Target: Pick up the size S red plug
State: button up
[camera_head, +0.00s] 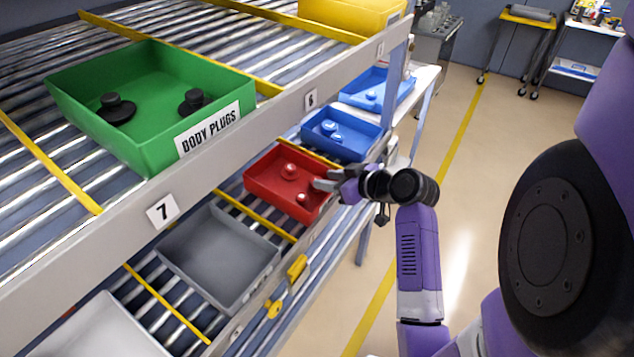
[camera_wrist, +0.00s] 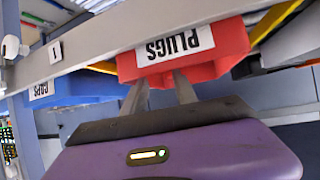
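A red bin (camera_head: 262,189) on the lower shelf holds two red plugs. The larger-looking plug (camera_head: 289,171) lies toward the back, and the smaller-looking plug (camera_head: 302,197) lies nearer the front right. My gripper (camera_head: 322,182) is at the bin's right edge, beside the smaller plug and apart from it.
Blue bins (camera_head: 345,150) stand beyond the red bin, and an empty grey bin (camera_head: 215,262) stands nearer. A green "BODY PLUGS" bin (camera_head: 150,150) sits on the upper shelf, whose front rail (camera_head: 240,150) overhangs. The floor aisle to the right is clear.

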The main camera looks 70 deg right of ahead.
jog(key=shift+p+x, duration=0.3)
jog(key=shift+x, duration=1.45)
jog(key=shift+a+f, duration=0.1)
jog(key=shift+f, duration=0.05)
grip_shut()
